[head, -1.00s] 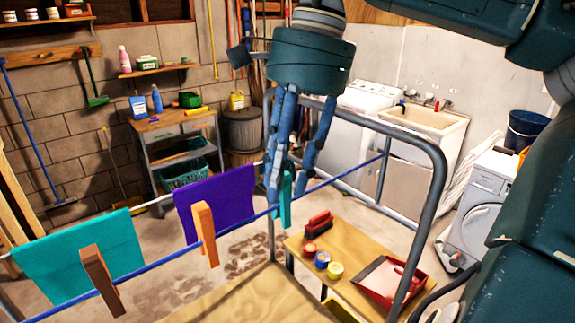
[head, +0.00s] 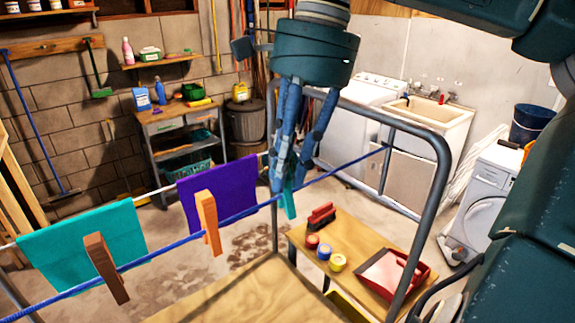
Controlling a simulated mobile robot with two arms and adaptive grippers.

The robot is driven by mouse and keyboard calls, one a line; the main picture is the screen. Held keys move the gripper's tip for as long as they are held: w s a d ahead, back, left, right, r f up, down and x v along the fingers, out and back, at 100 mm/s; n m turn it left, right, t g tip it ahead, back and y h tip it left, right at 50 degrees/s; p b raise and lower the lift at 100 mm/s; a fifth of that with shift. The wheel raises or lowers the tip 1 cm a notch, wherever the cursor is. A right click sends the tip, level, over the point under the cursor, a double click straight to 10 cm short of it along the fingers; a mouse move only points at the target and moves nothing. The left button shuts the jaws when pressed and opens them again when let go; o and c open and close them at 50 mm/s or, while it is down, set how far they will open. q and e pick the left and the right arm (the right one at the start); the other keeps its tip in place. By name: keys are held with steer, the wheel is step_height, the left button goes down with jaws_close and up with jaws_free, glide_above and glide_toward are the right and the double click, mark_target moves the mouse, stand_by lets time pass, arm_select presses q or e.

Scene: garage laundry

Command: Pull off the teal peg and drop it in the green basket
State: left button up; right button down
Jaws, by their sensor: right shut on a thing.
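The teal peg (head: 289,205) sits on the blue line, right of the purple cloth. Its upper part is hidden by my right gripper (head: 281,184). That gripper points down from above, its blue fingers drawn together on the peg at the line. A teal-green basket (head: 186,175) shows on the low shelf of the cart at the back left. My left gripper is not in view.
The blue line (head: 160,250) also carries an orange peg (head: 209,222) and a brown peg (head: 105,268). A grey metal frame (head: 440,200) rises to the right. A low wooden table (head: 375,240) holds tape rolls and a red dustpan.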

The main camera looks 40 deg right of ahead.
steer(key=shift+w+r+p, duration=0.1)
steer(key=shift+r+p, duration=0.95)
steer(key=shift+r, duration=0.15)
steer(key=shift+r+p, duration=0.4)
steer(key=shift+r, duration=1.4)
